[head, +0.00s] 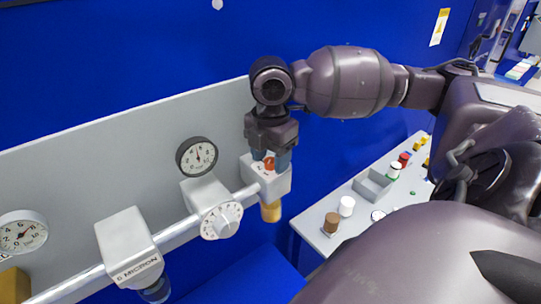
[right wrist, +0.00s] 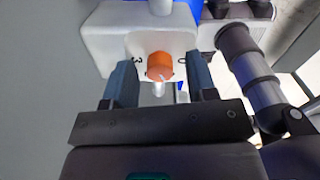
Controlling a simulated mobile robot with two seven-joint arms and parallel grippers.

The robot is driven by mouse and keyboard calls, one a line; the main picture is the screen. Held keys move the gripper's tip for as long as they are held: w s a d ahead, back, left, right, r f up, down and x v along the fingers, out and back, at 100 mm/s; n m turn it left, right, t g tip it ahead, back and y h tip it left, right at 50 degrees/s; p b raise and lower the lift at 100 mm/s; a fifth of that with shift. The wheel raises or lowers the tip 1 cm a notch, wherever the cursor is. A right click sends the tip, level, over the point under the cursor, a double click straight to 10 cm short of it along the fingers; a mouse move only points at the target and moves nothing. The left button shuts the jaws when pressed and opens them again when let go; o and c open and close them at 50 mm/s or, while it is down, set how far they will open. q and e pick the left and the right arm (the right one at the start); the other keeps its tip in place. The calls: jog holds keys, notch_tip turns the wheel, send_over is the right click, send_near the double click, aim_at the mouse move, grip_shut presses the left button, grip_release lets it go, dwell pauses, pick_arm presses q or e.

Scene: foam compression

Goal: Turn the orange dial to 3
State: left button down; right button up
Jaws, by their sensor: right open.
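The orange dial (head: 269,163) sits on a white block (head: 276,187) at the right end of the pipe. In the right wrist view the dial (right wrist: 160,64) shows between my fingers, with a "3" printed on its left and a "0" on its right. I cannot clearly tell where its pointer is set. My right gripper (head: 271,157) is open, one blue-grey finger on each side of the dial. In the right wrist view a gap shows between each finger and the dial. My left gripper is not in view.
A grey pipe (head: 180,235) carries a white numbered knob (head: 221,221), a round gauge (head: 197,157) and a "5 MICRON" block (head: 129,245). Another gauge (head: 21,233) is at far left. A side panel (head: 320,212) with buttons and caps stands right. A blue wall is behind.

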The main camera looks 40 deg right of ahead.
jog(key=shift+f, duration=0.1)
jog(key=shift+c, duration=0.6)
jog(key=c, duration=0.8)
